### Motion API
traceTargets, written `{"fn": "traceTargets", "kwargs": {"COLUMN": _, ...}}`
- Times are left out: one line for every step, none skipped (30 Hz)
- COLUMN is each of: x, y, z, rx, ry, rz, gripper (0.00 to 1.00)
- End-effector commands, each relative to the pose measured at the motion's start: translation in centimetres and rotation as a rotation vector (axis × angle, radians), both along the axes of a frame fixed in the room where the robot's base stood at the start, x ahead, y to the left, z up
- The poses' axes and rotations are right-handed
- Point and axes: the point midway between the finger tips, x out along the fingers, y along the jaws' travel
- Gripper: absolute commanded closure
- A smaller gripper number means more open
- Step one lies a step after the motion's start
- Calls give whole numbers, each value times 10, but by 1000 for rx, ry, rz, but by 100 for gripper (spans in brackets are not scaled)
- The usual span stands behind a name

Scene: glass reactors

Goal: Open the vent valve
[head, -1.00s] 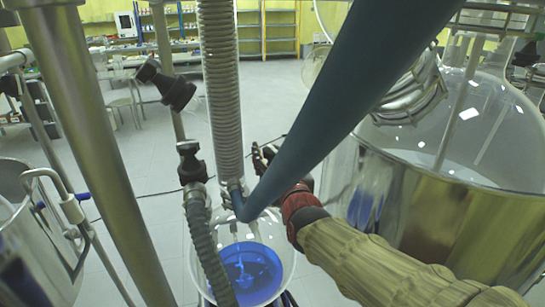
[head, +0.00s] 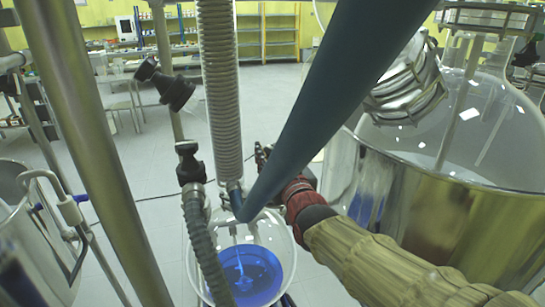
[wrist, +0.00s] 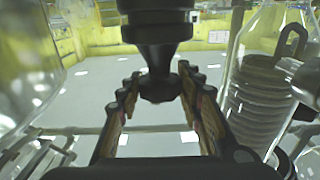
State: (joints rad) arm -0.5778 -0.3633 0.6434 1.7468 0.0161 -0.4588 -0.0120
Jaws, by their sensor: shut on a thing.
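The vent valve (wrist: 157,48) appears to be the black stepped fitting hanging down at the top centre of the wrist view. Its lower black knob (wrist: 160,88) sits between the fingers of my gripper (wrist: 160,95), which is shut on it. In the head view my gripper (head: 262,157) reaches up behind the thick dark blue tube, with its red-brown wrist and tan sleeve to the lower right. The tube hides part of the fingers, and I cannot make out the held knob there. How far the valve is turned cannot be told.
A round flask with blue liquid (head: 245,270) stands below my gripper. The dark blue tube (head: 325,95) crosses in front of the arm. A large metal-jacketed glass vessel (head: 440,210) stands close on the right. A ribbed column (head: 218,90), black clamps (head: 190,160) and a metal post (head: 85,140) crowd the left.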

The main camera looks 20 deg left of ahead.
Motion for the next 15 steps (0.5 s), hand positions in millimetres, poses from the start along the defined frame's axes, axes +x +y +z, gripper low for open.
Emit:
{"fn": "traceTargets", "kwargs": {"x": 0, "y": 0, "z": 0, "rx": 3, "ry": -7, "rz": 12, "gripper": 86}}
{"fn": "traceTargets", "kwargs": {"x": 0, "y": 0, "z": 0, "rx": 4, "ry": -8, "rz": 20, "gripper": 86}}
{"fn": "traceTargets", "kwargs": {"x": 0, "y": 0, "z": 0, "rx": 3, "ry": -9, "rz": 29, "gripper": 86}}
{"fn": "traceTargets", "kwargs": {"x": 0, "y": -1, "z": 0, "rx": 2, "ry": -7, "rz": 36, "gripper": 86}}
{"fn": "traceTargets", "kwargs": {"x": 0, "y": -1, "z": 0, "rx": 2, "ry": -6, "rz": 43, "gripper": 86}}
{"fn": "traceTargets", "kwargs": {"x": 0, "y": -1, "z": -1, "rx": 0, "ry": -5, "rz": 52, "gripper": 86}}
{"fn": "traceTargets", "kwargs": {"x": 0, "y": -2, "z": -2, "rx": -2, "ry": -4, "rz": 57, "gripper": 86}}
{"fn": "traceTargets", "kwargs": {"x": 0, "y": -2, "z": -2, "rx": -4, "ry": -3, "rz": 62, "gripper": 86}}
{"fn": "traceTargets", "kwargs": {"x": 2, "y": -3, "z": 1, "rx": -7, "ry": -1, "rz": 69, "gripper": 86}}
{"fn": "traceTargets", "kwargs": {"x": 2, "y": -3, "z": 3, "rx": -6, "ry": -2, "rz": 75, "gripper": 86}}
{"fn": "traceTargets", "kwargs": {"x": 2, "y": -3, "z": 5, "rx": -6, "ry": -4, "rz": 80, "gripper": 86}}
{"fn": "traceTargets", "kwargs": {"x": 2, "y": -3, "z": 6, "rx": -5, "ry": -6, "rz": 89, "gripper": 86}}
{"fn": "traceTargets", "kwargs": {"x": 3, "y": -3, "z": 6, "rx": -7, "ry": -7, "rz": 95, "gripper": 86}}
{"fn": "traceTargets", "kwargs": {"x": 3, "y": -3, "z": 6, "rx": -5, "ry": -7, "rz": 101, "gripper": 86}}
{"fn": "traceTargets", "kwargs": {"x": 3, "y": -3, "z": 6, "rx": -5, "ry": -7, "rz": 110, "gripper": 86}}
